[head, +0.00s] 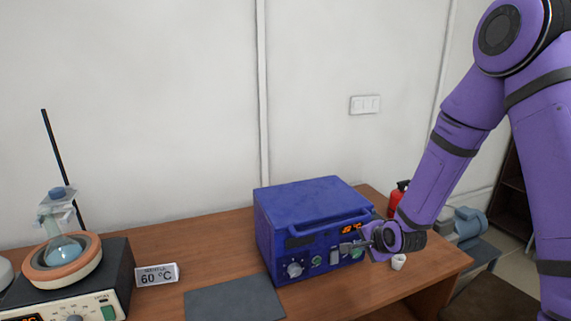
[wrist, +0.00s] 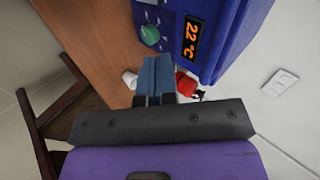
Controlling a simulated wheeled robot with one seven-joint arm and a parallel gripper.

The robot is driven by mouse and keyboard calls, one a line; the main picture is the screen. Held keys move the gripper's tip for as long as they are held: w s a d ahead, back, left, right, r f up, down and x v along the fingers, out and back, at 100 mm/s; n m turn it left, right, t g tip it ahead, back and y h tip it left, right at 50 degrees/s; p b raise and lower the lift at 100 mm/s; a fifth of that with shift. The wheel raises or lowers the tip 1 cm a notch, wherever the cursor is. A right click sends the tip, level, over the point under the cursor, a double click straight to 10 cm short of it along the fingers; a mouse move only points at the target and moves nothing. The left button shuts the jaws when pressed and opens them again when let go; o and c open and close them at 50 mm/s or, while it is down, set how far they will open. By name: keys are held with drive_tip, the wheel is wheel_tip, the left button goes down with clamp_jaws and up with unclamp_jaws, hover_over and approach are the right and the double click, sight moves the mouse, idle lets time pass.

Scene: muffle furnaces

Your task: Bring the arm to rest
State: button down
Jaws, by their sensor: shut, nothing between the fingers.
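My purple arm reaches in from the right in the head view. My gripper (head: 350,246) is shut and empty, in front of the right part of the blue furnace's front (head: 305,218). Whether it touches the furnace I cannot tell.
A small white crucible (head: 398,262) stands on the wooden table (head: 215,265) right of the furnace. A dark mat (head: 235,298) lies in front. A hotplate with a flask (head: 65,248) and a 60 °C sign (head: 157,275) are at left. A red extinguisher (head: 397,198) is behind.

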drive_tip(key=s+d+r+n+g+h, duration=0.1)
drive_tip(key=s+d+r+n, duration=0.3)
drive_tip(key=r, duration=0.6)
drive_tip(key=s+r+n+g+h, duration=0.1)
drive_tip(key=s+r+n, duration=0.2)
drive_tip(key=s+r, duration=0.55)
drive_tip(key=s+r+n, duration=0.3)
drive_tip(key=s+r, duration=0.3)
drive_tip(key=s, duration=0.4)
drive_tip(key=s+d+r+n+g, duration=0.1)
drive_tip(key=s+r+n, duration=0.2)
drive_tip(key=s+r, duration=0.4)
drive_tip(key=s, duration=0.3)
drive_tip(key=shift+s+d+g+h, duration=0.15)
drive_tip(key=shift+d+g+h, duration=0.05)
drive_tip(key=shift+g+h, duration=0.1)
